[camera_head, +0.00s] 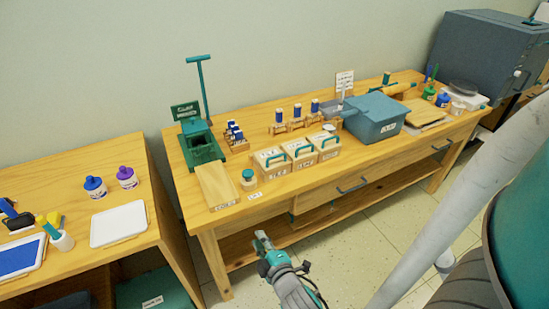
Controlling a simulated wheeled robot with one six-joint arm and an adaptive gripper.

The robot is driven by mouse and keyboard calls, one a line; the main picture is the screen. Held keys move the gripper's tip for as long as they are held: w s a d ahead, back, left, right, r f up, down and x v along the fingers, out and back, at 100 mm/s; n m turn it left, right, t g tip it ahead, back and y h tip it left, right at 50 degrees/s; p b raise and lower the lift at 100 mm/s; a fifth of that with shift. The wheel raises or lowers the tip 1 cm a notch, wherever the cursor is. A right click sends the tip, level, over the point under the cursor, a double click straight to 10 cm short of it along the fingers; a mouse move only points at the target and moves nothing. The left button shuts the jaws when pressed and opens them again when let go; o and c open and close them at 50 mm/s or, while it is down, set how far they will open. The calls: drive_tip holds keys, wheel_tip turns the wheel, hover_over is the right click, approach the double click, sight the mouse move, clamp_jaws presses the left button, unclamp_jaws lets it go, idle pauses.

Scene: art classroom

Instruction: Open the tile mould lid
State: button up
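Three pale box-shaped moulds with teal handles on their lids stand in a row on the long wooden table (228,222): a left one (272,168), a middle one (301,158) and a right one (328,150). All three lids look closed. Each front has a small label; the left one seems to read "TILE", but the print is too small to be sure. My gripper (261,240) is in front of the table, below and apart from the moulds. Nothing shows in it, and its finger gap is too small to make out.
A wooden board (216,186) and a small teal-lidded jar (248,180) are left of the moulds, near a green press (201,143). A grey-blue lidded bin (375,117) stands to the right. A closed drawer (345,190) lies under the tabletop. Floor shows in front.

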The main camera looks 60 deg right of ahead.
drive_tip(key=w+d+r+g+h, duration=0.1)
drive_tip(key=w+d+r+h, duration=0.1)
drive_tip(key=d, duration=0.3)
drive_tip(key=w+d+r+g+h, duration=0.1)
drive_tip(key=w+d+r, duration=0.15)
drive_tip(key=d, duration=0.35)
drive_tip(key=n+g+h, duration=0.1)
drive_tip(key=g+h, duration=0.1)
approach(275, 157)
drive_tip(key=x, duration=1)
drive_tip(key=shift+w+d+f, duration=0.2)
drive_tip(key=shift+f, duration=0.05)
clamp_jaws()
